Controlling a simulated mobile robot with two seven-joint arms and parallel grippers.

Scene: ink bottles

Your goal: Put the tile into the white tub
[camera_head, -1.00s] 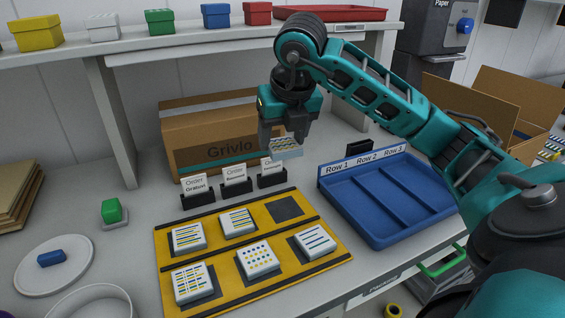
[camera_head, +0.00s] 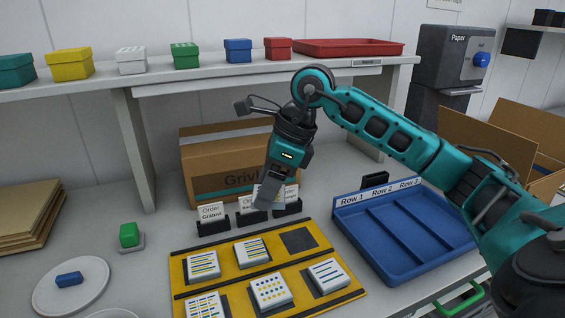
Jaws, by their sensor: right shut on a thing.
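My right gripper (camera_head: 270,196) is shut on a tile (camera_head: 263,193), a light piece with coloured marks that the fingers partly cover. It is held in the air in front of the cardboard box, over the order cards. Only the rim of a round white tub (camera_head: 108,313) shows at the bottom left edge, so its inside is hidden. Several white tiles with line or dot patterns, such as the dotted tile (camera_head: 271,289), sit on the yellow board (camera_head: 222,265). One dark square at its back right is empty. My left gripper is not in view.
A blue tray (camera_head: 385,262) with row labels stands at the right. A white plate (camera_head: 92,291) bears a blue block (camera_head: 68,279). A green button (camera_head: 128,234) stands behind it. A cardboard box (camera_head: 212,165) closes off the back.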

